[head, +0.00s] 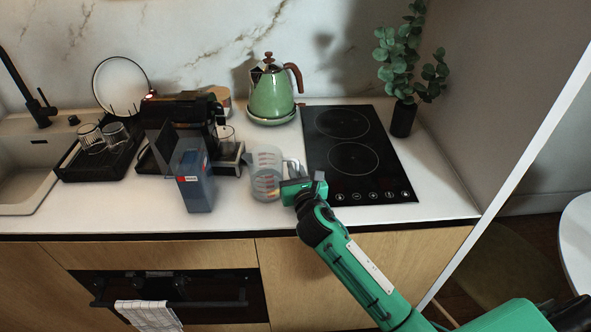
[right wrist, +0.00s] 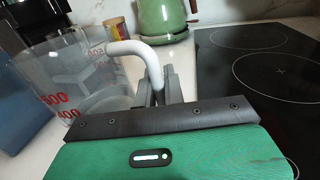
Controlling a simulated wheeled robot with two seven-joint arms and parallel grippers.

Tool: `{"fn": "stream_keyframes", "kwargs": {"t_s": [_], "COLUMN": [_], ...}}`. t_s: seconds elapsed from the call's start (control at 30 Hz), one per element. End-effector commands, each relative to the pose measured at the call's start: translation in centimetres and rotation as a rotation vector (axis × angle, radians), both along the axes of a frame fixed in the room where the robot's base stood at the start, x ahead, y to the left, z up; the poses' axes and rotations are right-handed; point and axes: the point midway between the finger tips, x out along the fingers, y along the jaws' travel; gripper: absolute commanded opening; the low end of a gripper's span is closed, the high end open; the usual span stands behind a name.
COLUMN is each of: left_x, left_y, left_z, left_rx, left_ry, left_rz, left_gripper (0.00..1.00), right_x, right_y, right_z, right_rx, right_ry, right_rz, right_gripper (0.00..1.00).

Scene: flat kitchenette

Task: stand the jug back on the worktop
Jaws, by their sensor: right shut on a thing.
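The jug (head: 264,173) is a clear measuring jug with red markings and a pale handle. In the head view it is upright at the worktop (head: 240,212), left of the hob; I cannot tell whether its base touches the surface. My right gripper (head: 291,188) is at its right side, shut on the handle. In the right wrist view the jug (right wrist: 72,75) is at the left, and its white handle (right wrist: 135,50) runs down between the fingers (right wrist: 160,88). The lower part of the jug is hidden by the gripper body there. My left gripper is not in view.
The black hob (head: 358,160) is just right of the jug. A blue container (head: 195,182) and a coffee machine (head: 180,115) stand to its left. A green kettle (head: 270,92) is behind it. The worktop's front edge is close by.

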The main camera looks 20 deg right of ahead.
Motion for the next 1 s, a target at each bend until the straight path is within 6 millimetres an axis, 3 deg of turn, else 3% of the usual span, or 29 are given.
{"fn": "stream_keyframes", "kwargs": {"t_s": [0.3, 0.33, 0.43, 0.8, 1.0], "left_x": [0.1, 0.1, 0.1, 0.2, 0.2], "left_y": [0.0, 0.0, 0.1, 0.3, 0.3], "left_z": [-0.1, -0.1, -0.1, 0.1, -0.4], "left_rx": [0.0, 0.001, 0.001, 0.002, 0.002], "left_ry": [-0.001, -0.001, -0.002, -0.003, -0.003], "left_rz": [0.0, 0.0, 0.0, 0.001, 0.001], "left_gripper": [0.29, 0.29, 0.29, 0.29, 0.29], "right_x": [0.0, 0.0, 0.0, -0.1, -3.3], "right_y": [0.0, 0.0, 0.0, 0.0, 0.2], "right_z": [-0.2, -0.3, -0.2, 0.1, -0.1], "right_rx": [0.001, 0.0, 0.0, 0.0, 0.0], "right_ry": [-0.002, 0.0, 0.0, 0.0, 0.001], "right_rz": [0.0, 0.0, 0.0, 0.0, 0.001], "right_gripper": [0.0, 0.12, 0.32, 0.32, 0.32]}}
